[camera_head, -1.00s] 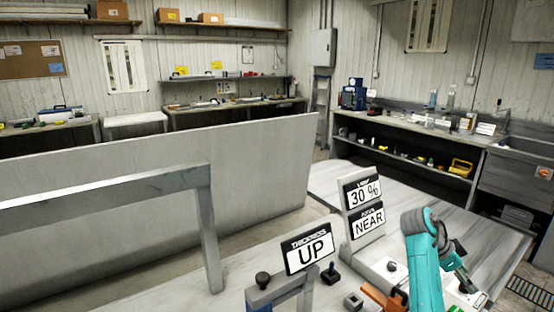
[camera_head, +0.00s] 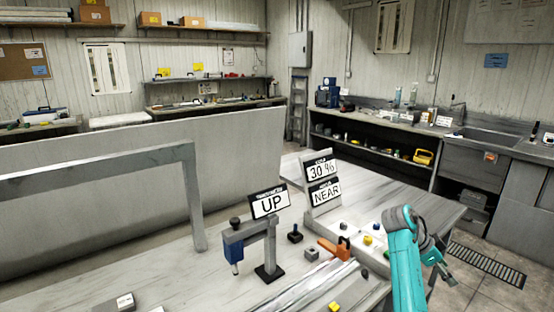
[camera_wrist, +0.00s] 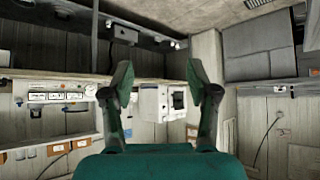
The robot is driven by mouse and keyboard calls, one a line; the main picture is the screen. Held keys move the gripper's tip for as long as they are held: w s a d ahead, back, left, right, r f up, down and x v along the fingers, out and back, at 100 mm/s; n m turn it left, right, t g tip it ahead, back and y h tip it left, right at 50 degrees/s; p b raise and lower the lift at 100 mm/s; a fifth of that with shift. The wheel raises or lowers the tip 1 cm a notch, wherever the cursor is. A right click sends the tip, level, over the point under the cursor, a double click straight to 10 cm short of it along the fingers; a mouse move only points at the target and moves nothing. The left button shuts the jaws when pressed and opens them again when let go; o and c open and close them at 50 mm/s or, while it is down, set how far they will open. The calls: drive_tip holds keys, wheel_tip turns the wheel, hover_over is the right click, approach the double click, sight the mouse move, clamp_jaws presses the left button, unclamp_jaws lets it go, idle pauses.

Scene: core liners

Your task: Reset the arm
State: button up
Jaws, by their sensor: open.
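My teal arm (camera_head: 402,262) stands at the lower right of the head view, bent over at the top. My gripper (camera_head: 441,264) hangs on its right side, small in this view, past the table's right part. In the wrist view my gripper (camera_wrist: 158,78) is open, with two dark green fingers spread wide and nothing between them. The wrist view looks out across the room, with shelves and wall seen upside down.
The worktable (camera_head: 215,275) bears a blue-tipped stand (camera_head: 236,245), an UP sign (camera_head: 269,203), a NEAR sign (camera_head: 325,192), an orange clamp (camera_head: 334,249) and a clear tube (camera_head: 310,287). A grey frame (camera_head: 95,166) stands left. A floor grate (camera_head: 487,264) lies right.

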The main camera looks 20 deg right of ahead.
drive_tip(key=s+a+f+n+t, duration=0.35)
drive_tip(key=a+f, duration=0.25)
drive_tip(key=f, duration=0.3)
drive_tip(key=s+a+f+n+t, duration=0.25)
drive_tip(key=a+f+n, duration=0.35)
drive_tip(key=f, duration=0.4)
drive_tip(key=s+a+f+n+t, duration=0.3)
drive_tip(key=a+f, duration=0.4)
drive_tip(key=f, duration=0.2)
drive_tip(key=s+a+r+n+t+y, duration=0.2)
drive_tip(key=s+a+n+t+y, duration=0.45)
drive_tip(key=s+a, duration=1.35)
drive_tip(key=s+a+r+n+t+y, duration=0.1)
drive_tip(key=s+a+r+n+t, duration=0.2)
drive_tip(key=s+r, duration=1.1)
wheel_tip(320, 180, up, 3)
drive_tip(key=shift+s+a+r+n+y, duration=0.1)
drive_tip(key=shift+s+a+n+y, duration=0.1)
drive_tip(key=shift+n+y, duration=0.15)
drive_tip(key=shift+c, duration=0.2)
